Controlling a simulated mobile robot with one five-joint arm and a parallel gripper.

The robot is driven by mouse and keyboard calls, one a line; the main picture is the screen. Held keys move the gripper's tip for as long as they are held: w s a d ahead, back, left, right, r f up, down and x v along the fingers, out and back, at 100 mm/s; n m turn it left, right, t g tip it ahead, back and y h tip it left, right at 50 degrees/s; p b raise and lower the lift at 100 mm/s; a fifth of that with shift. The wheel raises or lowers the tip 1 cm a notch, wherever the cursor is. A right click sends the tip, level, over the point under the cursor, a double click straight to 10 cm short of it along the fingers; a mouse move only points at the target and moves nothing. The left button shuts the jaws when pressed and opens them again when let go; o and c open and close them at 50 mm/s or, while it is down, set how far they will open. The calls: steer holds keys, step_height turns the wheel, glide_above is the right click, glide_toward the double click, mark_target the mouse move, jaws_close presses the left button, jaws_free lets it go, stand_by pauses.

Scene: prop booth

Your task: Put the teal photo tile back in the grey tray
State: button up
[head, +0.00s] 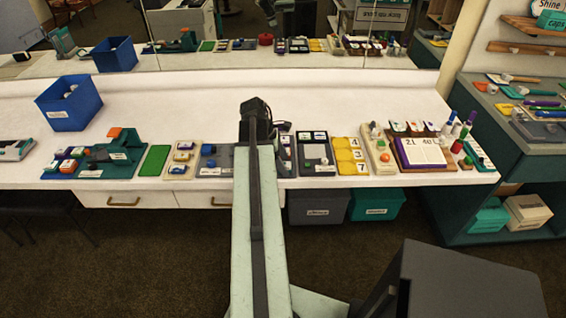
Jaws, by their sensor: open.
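My arm rises from the bottom middle and reaches over the white counter (400,100). Its dark upper end covers part of the counter, and I cannot make out my gripper's fingers. A grey tray-like board (308,172) stands just right of the arm, with dark and white pieces on it. Another grey board (205,173) with a blue piece lies just left of the arm. I cannot tell which of the two is the grey tray. I cannot pick out the teal photo tile; it may be hidden behind my arm or too small to tell.
A blue bin (70,112) stands at the counter's left. The counter's back strip is mostly clear. A mirror runs behind; a dark shelf unit (520,175) stands at right.

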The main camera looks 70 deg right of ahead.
steer(key=p+v, duration=0.7)
steer(key=shift+r, duration=0.35)
steer(key=shift+w, duration=0.2)
steer(key=w+a+n+t+h, duration=0.15)
steer(key=w+a+n, duration=0.45)
steer(key=w+a, duration=2.1)
steer(key=w+a+f+m+t+y, duration=0.1)
steer(key=a+m, duration=0.4)
steer(key=a, duration=0.9)
steer(key=w+a+m+t+y, duration=0.1)
steer(key=w+a+m, duration=0.3)
steer(key=a, duration=1.1)
steer(key=shift+a+f+m+t+y, duration=0.25)
steer(key=shift+f+m+t+y, duration=0.15)
steer(key=shift+m+y, duration=0.2)
